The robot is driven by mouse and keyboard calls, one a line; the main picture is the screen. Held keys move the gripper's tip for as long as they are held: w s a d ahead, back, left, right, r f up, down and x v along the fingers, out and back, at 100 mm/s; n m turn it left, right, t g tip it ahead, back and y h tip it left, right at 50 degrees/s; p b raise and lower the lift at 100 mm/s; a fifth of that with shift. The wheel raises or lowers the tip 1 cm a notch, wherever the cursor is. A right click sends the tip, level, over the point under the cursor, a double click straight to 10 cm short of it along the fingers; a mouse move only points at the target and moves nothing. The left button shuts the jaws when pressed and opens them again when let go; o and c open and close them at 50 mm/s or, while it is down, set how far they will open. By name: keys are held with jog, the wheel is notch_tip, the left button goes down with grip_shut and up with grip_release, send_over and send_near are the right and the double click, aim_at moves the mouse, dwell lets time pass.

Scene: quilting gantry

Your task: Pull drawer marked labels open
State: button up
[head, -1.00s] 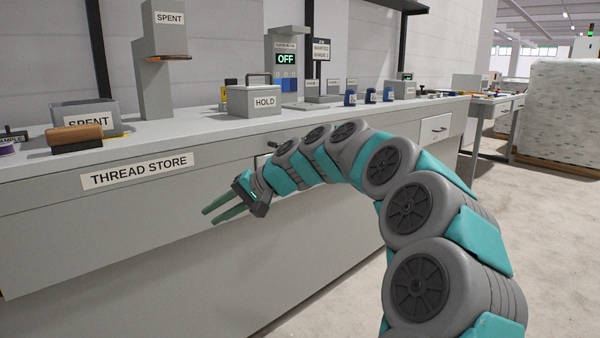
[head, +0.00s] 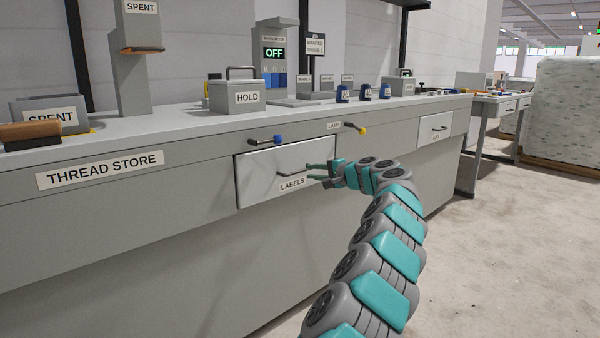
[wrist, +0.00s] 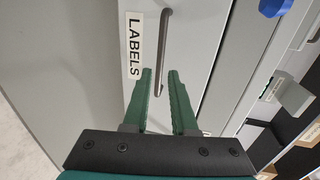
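The drawer marked LABELS (head: 262,183) is a pale grey front in the bench's face, with its label low at the right. It looks shut or nearly flush. Its bar handle (head: 293,172) runs across the front; in the wrist view the dark handle (wrist: 165,40) slants down towards my fingers beside the LABELS sign (wrist: 134,45). My gripper (head: 318,173) is at the handle's right end in the head view. In the wrist view my gripper (wrist: 160,75) is open, with the handle's near end showing between the green fingers. I cannot tell whether the fingers reach around it.
A second drawer (head: 434,131) is at the right. The floor (head: 500,240) at right is clear.

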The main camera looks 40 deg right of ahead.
aim_at(302, 171)
jog(key=shift+x, duration=3)
jog(key=shift+a, duration=0.1)
grip_shut()
jog(key=shift+f, duration=0.15)
